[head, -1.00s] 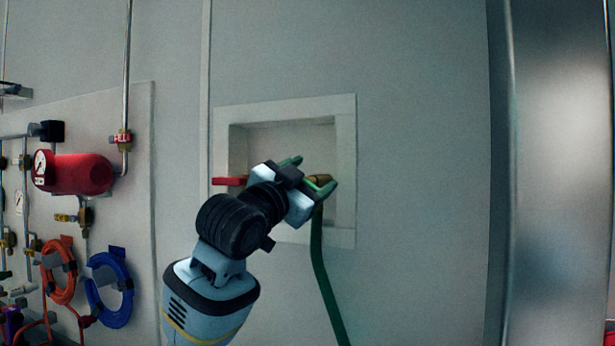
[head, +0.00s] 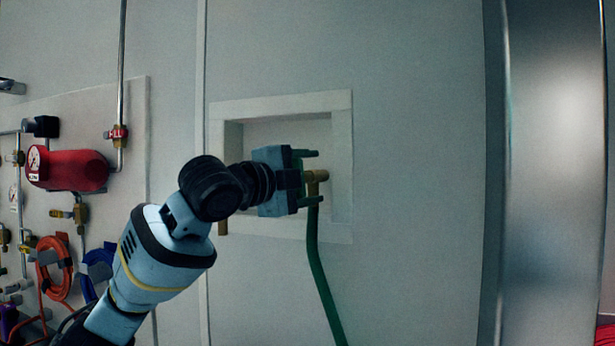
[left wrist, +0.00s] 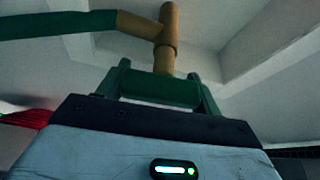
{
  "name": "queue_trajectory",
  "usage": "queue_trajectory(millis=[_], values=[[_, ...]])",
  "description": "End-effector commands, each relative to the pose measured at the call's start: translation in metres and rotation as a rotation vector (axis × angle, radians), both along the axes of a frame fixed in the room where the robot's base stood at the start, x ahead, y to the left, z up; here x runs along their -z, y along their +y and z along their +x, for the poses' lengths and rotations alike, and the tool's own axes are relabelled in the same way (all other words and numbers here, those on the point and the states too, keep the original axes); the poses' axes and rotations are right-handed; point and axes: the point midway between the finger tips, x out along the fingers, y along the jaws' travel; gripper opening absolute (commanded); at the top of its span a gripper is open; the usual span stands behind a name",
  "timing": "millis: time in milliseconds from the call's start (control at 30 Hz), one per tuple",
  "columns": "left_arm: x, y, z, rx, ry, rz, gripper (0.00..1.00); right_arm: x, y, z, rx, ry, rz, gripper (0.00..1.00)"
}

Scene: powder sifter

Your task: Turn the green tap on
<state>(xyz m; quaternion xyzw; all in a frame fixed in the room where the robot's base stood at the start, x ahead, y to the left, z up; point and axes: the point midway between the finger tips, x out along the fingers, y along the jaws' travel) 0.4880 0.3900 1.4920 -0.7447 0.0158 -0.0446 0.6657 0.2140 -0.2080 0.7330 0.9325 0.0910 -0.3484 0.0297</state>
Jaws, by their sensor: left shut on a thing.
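The green tap has a brass body (head: 318,177) in the recessed wall box, with a green hose (head: 312,250) hanging below it. In the left wrist view the brass body (left wrist: 169,30) stands beyond a flat green handle (left wrist: 160,90), with the hose (left wrist: 60,24) running left. My left gripper (head: 312,177) reaches into the box from the left. Its fingers, one above the other in the head view, are shut on the green handle, which the head view mostly hides. In the left wrist view the gripper (left wrist: 160,82) has a finger at each handle side. My right gripper is not in view.
The recess has a pale frame (head: 342,130). On the left are a red cylinder (head: 75,171) with a gauge, pipes and coiled hoses. The wall right of the recess is bare.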

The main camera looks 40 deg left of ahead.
Motion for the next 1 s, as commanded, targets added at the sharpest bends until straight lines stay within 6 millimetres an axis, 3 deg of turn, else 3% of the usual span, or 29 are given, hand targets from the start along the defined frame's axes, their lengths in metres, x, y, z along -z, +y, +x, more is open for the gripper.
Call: queue_trajectory(millis=[300,833,867,1000], values=[[0.002,-0.0005,0.0001,0.001,0.036,0.109,0.43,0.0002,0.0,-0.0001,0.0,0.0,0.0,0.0],[0.0026,-0.0006,0.0003,0.0,0.043,0.13,0.43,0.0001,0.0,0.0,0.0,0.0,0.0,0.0],[0.0026,-0.0006,0.0003,0.0,0.043,0.13,0.68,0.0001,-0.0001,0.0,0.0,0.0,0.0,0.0],[0.0024,-0.0006,0.0002,0.0,0.042,0.129,0.86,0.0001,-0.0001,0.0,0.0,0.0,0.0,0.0]])
